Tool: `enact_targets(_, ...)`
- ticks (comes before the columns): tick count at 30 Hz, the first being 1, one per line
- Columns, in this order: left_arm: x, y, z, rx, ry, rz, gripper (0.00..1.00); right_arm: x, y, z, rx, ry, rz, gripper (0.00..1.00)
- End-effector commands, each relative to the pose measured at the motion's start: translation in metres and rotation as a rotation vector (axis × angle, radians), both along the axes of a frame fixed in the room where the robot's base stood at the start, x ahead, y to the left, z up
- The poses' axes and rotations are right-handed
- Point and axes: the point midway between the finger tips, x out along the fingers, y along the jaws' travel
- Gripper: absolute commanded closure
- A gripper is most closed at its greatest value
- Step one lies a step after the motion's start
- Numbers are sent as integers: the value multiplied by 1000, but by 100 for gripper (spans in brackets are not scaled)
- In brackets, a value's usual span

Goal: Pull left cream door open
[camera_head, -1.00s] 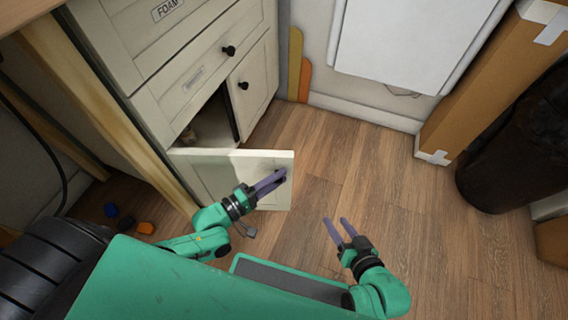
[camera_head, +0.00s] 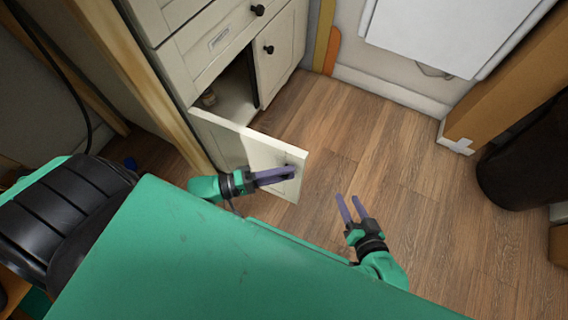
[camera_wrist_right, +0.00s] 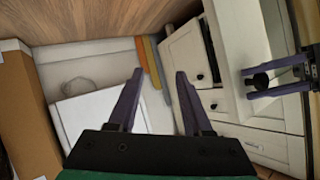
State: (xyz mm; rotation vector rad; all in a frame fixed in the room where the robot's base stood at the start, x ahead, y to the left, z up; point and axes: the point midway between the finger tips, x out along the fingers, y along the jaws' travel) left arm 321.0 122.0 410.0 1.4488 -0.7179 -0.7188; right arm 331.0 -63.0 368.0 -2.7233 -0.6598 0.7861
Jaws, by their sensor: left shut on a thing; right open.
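The left cream door (camera_head: 240,146) of the cabinet stands swung open in the head view, its inner shelf space showing behind it. My left gripper (camera_head: 290,173) is shut at the door's dark knob, near its free edge; the knob is mostly hidden by the fingers. In the right wrist view the left gripper (camera_wrist_right: 285,75) also shows, closed around the dark knob. My right gripper (camera_head: 353,202) is open and empty above the floor, to the right of the door. Its two fingers (camera_wrist_right: 155,100) stand apart in the right wrist view.
The right cream door (camera_head: 275,50) is shut. A small brownish object (camera_head: 208,99) sits inside the cabinet. A cardboard box (camera_head: 500,85) and a dark cylinder (camera_head: 525,150) stand at the right. The wood floor (camera_head: 400,140) between is clear.

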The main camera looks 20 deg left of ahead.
Motion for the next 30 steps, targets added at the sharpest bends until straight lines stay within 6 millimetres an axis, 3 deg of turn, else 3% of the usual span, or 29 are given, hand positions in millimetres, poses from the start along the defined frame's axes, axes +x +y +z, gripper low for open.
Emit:
enact_targets(1, 1, 1, 0, 3, -2, 2, 57, 0, 0, 0, 0, 1, 0, 50)
enact_targets(3, 1, 1, 0, 3, -2, 2, 32, -1, 0, 0, 0, 1, 0, 50)
enact_targets(21, -2, 4, 0, 2, 0, 1, 32, 0, 0, 3, 0, 2, 2, 50)
enact_targets(26, -21, 28, 2, 6, 3, 0, 32, 3, -7, 9, -50, 60, 15, 50)
enact_targets(30, -47, 62, 1, 8, 5, 0, 32, 4, -18, 12, -112, 132, 31, 50)
